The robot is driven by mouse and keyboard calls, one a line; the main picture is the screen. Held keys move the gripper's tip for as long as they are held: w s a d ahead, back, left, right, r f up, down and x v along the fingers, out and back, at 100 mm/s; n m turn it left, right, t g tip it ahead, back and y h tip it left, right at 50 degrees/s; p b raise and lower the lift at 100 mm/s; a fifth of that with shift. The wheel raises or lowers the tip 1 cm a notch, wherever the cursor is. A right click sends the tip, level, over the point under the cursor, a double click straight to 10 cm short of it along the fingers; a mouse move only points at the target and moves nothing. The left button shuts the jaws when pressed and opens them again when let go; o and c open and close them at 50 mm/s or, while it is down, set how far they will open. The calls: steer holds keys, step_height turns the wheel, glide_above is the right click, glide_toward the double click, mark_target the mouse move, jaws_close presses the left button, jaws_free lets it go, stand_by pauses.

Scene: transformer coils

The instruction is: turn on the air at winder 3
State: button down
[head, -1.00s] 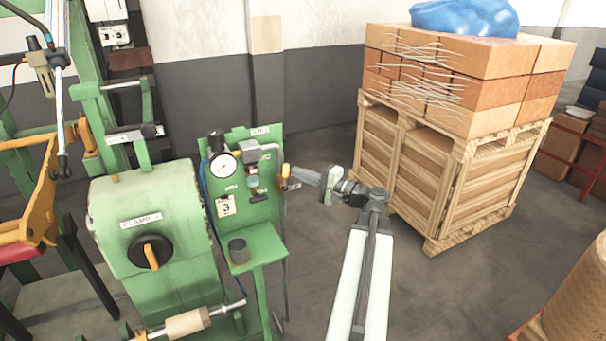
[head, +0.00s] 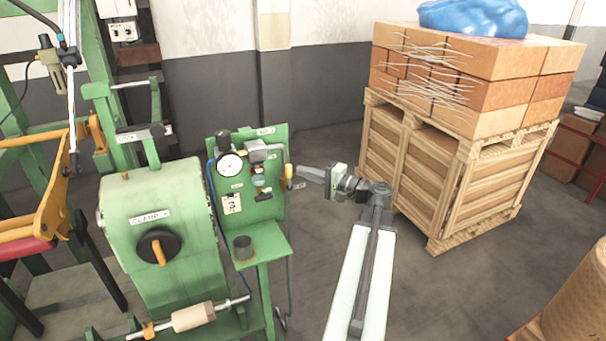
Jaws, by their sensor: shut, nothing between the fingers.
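The green air panel (head: 277,139) stands beside the winder's green clamp housing (head: 180,195) and carries a tag reading 3 (head: 232,203). A round white gauge (head: 230,165) sits at its upper left, with a grey fitting right of it. A small yellow part (head: 289,171), possibly a valve handle, is at the panel's right edge. A short black bar (head: 264,197) lies lower on the panel. My gripper (head: 300,171) is shut and empty, its fingertips pointing left at the yellow part. I cannot tell whether they touch it.
A small shelf (head: 270,247) with a dark cup (head: 243,248) juts out below the panel. A wooden crate (head: 430,185) with stacked brown blocks stands behind my arm to the right. Open floor lies between panel and crate.

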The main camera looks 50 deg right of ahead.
steer(key=s+d, duration=0.3)
steer(key=s, duration=0.8)
steer(key=shift+s+d, duration=0.3)
steer(key=shift+s, duration=0.1)
steer(key=shift+r, duration=0.1)
